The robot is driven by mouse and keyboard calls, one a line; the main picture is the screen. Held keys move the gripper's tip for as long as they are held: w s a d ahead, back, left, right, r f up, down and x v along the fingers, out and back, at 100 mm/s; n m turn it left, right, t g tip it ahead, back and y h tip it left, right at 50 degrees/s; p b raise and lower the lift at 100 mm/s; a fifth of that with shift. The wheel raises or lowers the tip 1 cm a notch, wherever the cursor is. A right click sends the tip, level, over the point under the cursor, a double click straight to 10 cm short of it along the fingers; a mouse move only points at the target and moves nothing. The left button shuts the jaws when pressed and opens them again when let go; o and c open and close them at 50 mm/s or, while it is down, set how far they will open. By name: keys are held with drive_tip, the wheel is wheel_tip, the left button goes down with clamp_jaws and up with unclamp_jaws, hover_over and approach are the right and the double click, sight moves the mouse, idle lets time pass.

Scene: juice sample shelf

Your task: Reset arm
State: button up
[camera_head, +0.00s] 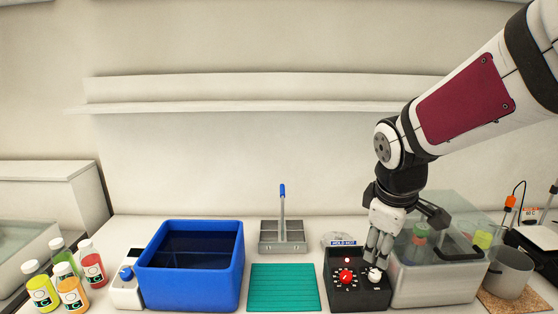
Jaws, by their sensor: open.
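My gripper (374,264) points down at the right of the middle, with my arm coming in from the upper right. Its fingertips are just over or at the white knob (374,276) on a black control box (345,293). Whether they touch the knob I cannot tell. The box also has a red knob (346,277), and a sign reading "HOLD HOT" stands at its back. I see nothing held in the gripper. My arm hides part of the wall and shelf behind it.
A clear-walled bath (436,284) with bottles stands close right of the gripper. A teal mat (285,288), a grey rack with a blue-tipped handle (282,238) and a blue tub (191,280) are to the left. Several juice bottles (72,291) stand far left. The wall shelf (250,106) is empty.

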drive_tip(key=s+r+m+t, duration=0.1)
drive_tip(key=s+r+m, duration=0.2)
drive_tip(key=s, duration=0.6)
drive_tip(key=s+a+r+m+t+y, duration=0.1)
drive_tip(key=s+r+m, duration=0.2)
drive_tip(key=s+m, duration=0.4)
drive_tip(key=shift+s+a+y, duration=0.2)
drive_tip(key=shift+s+y, duration=0.1)
drive_tip(key=shift+s, duration=0.9)
